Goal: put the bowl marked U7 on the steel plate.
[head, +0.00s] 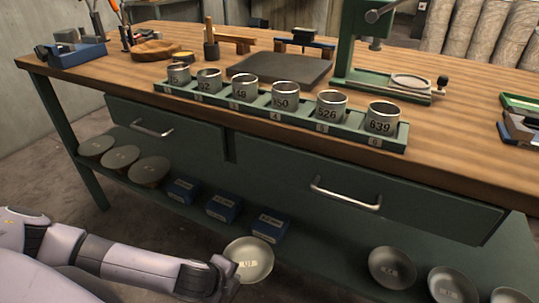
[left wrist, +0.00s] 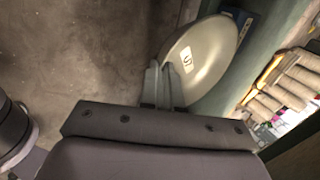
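The bowl marked U7 (head: 248,260) is a shallow grey-olive metal bowl in front of the lower shelf. My left gripper (head: 232,272) is at its left rim in the head view. In the left wrist view the two thin fingers (left wrist: 163,85) stand close together with the rim of the bowl (left wrist: 208,60) between them, and its label faces the camera. A dark grey flat slab (head: 280,68), which looks like the steel plate, lies bare on the bench top behind the row of cups. My right gripper is not in view.
Numbered metal cups stand in a green rack (head: 230,108) along the bench's front edge. A green press (head: 375,70) stands right of the slab. The lower shelf holds blue boxes (head: 222,208), dark discs (head: 120,158) at left and more bowls (head: 392,267) at right. Drawer handles (head: 345,195) stick out.

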